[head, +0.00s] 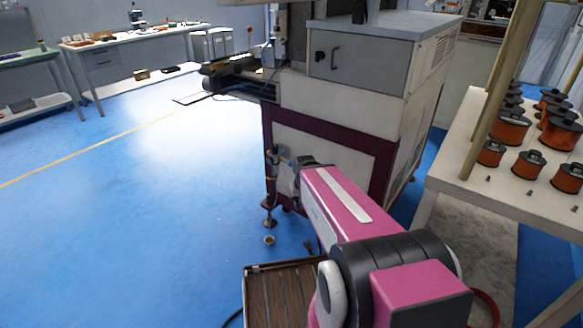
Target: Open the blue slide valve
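A small grey and bluish fitting (276,153) sits by the corner post of the coil winder (330,150), low on its near side. It may be the slide valve, but it is too small for me to tell its shape, or whether it is open or shut. My pink arm reaches away from the camera toward this lower side of the machine. Its dark far end is close to the fitting in the picture. My gripper is hidden beyond the arm, so I cannot see its fingers or any contact.
A white table (470,180) with several copper wire spools (510,127) and upright posts stands close on the right. A brown slatted platform (280,295) lies on the floor below the arm. Workbenches (130,42) stand at the back left. The blue floor on the left is clear.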

